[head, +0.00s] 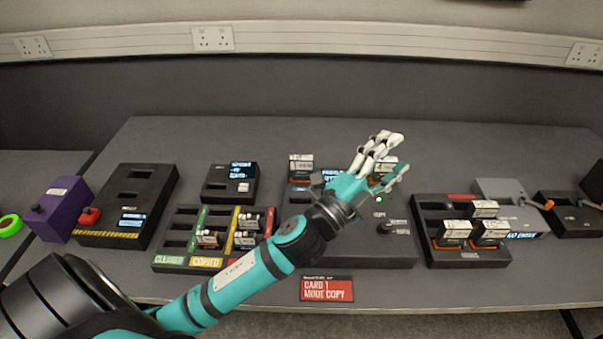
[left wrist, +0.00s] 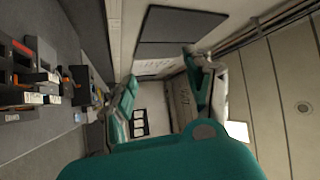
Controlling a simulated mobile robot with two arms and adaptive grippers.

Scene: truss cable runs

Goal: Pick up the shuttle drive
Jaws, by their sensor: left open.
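Several small drives with white labels are in view; I cannot read which one is the shuttle drive. One drive (head: 301,167) stands upright in the left part of the dark copy station (head: 345,245). Another drive (head: 386,166) shows at the station's right part, partly hidden by my left gripper (head: 391,158). My left gripper is open, above the station's back right part, with its white and teal fingers close to that drive. I cannot tell whether they touch it. In the left wrist view, the open fingers (left wrist: 160,85) have nothing visible between them. My right gripper is out of view.
A right rack (head: 432,210) holds several drives. A colour-striped left tray (head: 172,250) holds several more. A black slotted box (head: 122,190), a purple box (head: 62,209) and a grey unit with an orange lever (head: 500,190) stand outward. The desk's back strip is clear.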

